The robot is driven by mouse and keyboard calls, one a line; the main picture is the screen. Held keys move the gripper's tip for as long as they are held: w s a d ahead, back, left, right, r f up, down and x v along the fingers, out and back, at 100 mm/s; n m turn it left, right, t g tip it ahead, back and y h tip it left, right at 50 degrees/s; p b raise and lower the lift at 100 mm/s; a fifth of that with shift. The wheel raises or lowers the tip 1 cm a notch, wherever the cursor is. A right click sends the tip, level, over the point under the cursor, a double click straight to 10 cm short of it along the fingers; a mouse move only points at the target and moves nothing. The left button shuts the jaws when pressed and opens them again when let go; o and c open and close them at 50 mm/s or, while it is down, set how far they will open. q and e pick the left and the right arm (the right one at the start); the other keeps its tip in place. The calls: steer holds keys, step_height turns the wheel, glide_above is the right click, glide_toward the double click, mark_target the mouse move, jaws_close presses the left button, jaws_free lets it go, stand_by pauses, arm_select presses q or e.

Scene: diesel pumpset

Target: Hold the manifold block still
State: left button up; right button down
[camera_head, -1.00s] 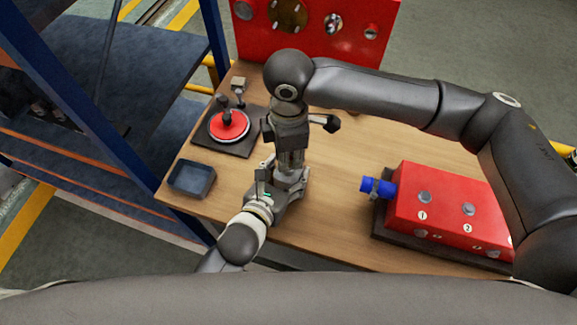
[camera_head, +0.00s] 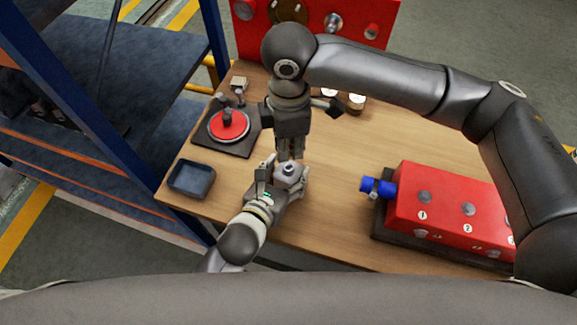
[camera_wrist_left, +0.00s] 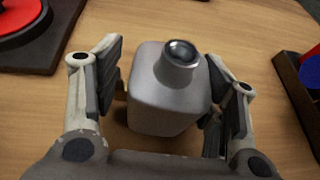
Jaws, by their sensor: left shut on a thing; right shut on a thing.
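The manifold block (camera_head: 294,178) is a grey block with rounded edges and a round metal port on top. It stands upright low over the wooden table; whether it touches the wood is not clear. My left gripper (camera_head: 281,182) is shut around its sides. In the left wrist view, the block (camera_wrist_left: 160,105) sits between the two fingers of the left gripper (camera_wrist_left: 170,95). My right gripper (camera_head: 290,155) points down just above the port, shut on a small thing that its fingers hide. The port's top shows uncovered in the wrist view.
A red numbered block (camera_head: 445,205) with a blue cylinder (camera_head: 377,187) at its end lies on the right. A dark tray (camera_head: 191,179) and a red disc (camera_head: 229,124) on a dark plate are on the left. A red panel (camera_head: 355,28) stands behind.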

steer(key=shift+r, duration=0.45)
arm_select(q)
steer(key=o, duration=1.5)
steer(key=shift+s, duration=0.1)
steer(key=v, duration=1.1)
steer(key=shift+s+a, duration=0.25)
steer(key=shift+s, duration=0.1)
steer(key=shift+r, duration=0.15)
